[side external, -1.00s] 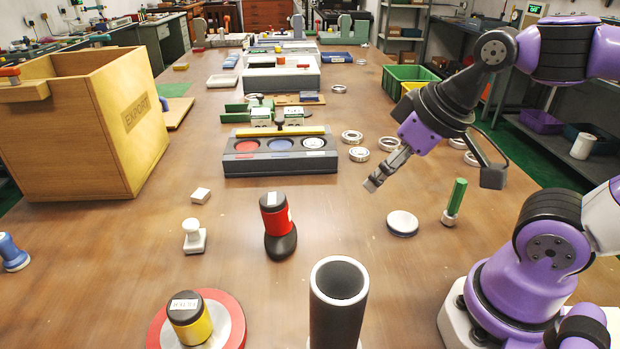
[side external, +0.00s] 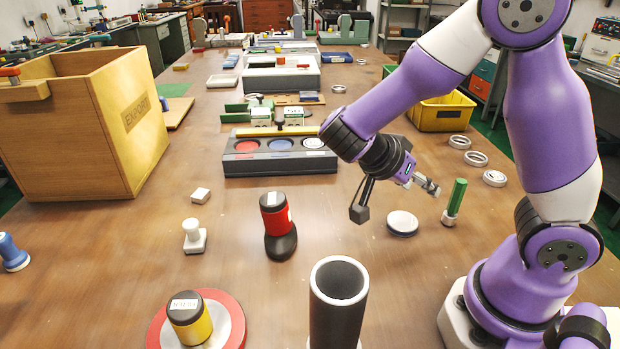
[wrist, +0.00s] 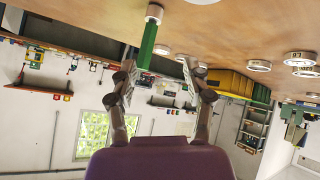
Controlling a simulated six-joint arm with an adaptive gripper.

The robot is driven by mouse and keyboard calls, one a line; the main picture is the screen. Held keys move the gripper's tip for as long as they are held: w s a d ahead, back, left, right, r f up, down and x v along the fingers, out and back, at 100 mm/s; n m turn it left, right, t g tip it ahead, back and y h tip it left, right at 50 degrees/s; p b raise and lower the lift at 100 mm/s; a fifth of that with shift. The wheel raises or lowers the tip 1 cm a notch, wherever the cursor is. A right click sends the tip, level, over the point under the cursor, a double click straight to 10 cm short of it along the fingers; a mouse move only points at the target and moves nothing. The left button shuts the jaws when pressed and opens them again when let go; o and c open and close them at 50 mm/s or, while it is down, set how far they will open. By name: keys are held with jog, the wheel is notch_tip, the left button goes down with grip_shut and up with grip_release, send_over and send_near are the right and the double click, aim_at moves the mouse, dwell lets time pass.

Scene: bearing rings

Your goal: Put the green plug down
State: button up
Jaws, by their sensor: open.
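The green plug (side external: 455,198) stands upright on the table at the right, with a pale metal foot. My gripper (side external: 434,187) is to its left, pointing sideways toward it at about the height of its upper part. In the wrist view, which is upside down, the green plug (wrist: 148,44) appears ahead between the open fingers of my gripper (wrist: 157,65), closer to the left one. The fingers hold nothing. A small gap seems to separate the fingertips from the plug, though its depth is hard to tell.
A white round disc (side external: 402,222) lies just left of the plug. A black-lined tube (side external: 338,282) stands at the front, and a red-and-black stamp (side external: 276,222) stands left of centre. Several metal rings (side external: 475,158) and a yellow bin (side external: 442,112) are behind.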

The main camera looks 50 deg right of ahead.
aim_at(455, 190)
jog(key=s+d+f+m+h, duration=0.1)
jog(key=s+d, duration=0.1)
jog(key=d, duration=0.1)
jog(key=s+d+f+m+g+h, duration=0.1)
jog(key=s+d+m, duration=0.1)
jog(key=d, duration=0.1)
jog(key=s+d+f+m+g+h, duration=0.1)
jog(key=d+f, duration=0.1)
jog(key=d, duration=0.1)
jog(key=shift+s+m, duration=0.3)
jog(key=shift+s, duration=0.1)
grip_shut()
